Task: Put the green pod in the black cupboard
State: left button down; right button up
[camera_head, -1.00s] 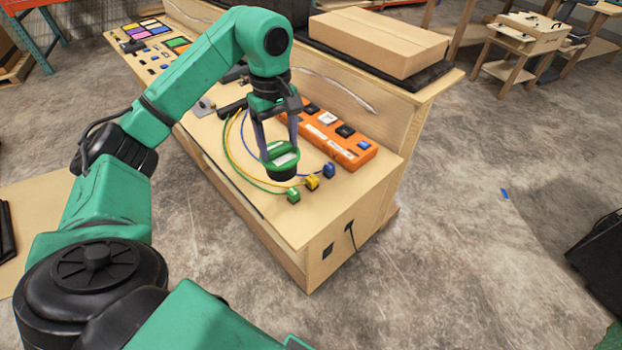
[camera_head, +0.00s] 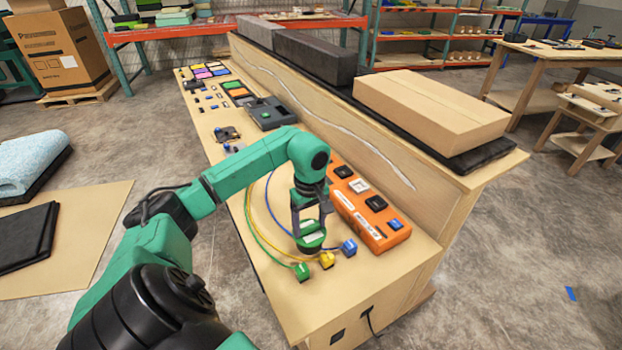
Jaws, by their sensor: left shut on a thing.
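The green pod (camera_head: 311,238) is a round piece with a green top, a pale label and a dark lower part. My left gripper (camera_head: 311,228) points down and is shut on the green pod, over the near part of the wooden console. I cannot tell whether the pod touches the console top. My right gripper is not in view. I cannot make out a black cupboard in this view.
An orange box with buttons (camera_head: 370,208) sits right beside my gripper. Green (camera_head: 302,272), yellow (camera_head: 327,260) and blue (camera_head: 349,247) plugs on cables lie close by. A cardboard box (camera_head: 430,110) lies on the console's raised back.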

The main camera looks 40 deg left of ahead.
aim_at(309, 232)
pick_arm(q)
jog(key=f, duration=0.3)
jog(key=shift+s+d+f+p, duration=0.1)
jog(key=shift+s+f+p, duration=0.1)
jog(key=shift+f+p, duration=0.2)
jog(key=shift+w+f, duration=0.1)
jog(key=shift+f, duration=0.45)
grip_release()
jog(key=shift+r, duration=0.1)
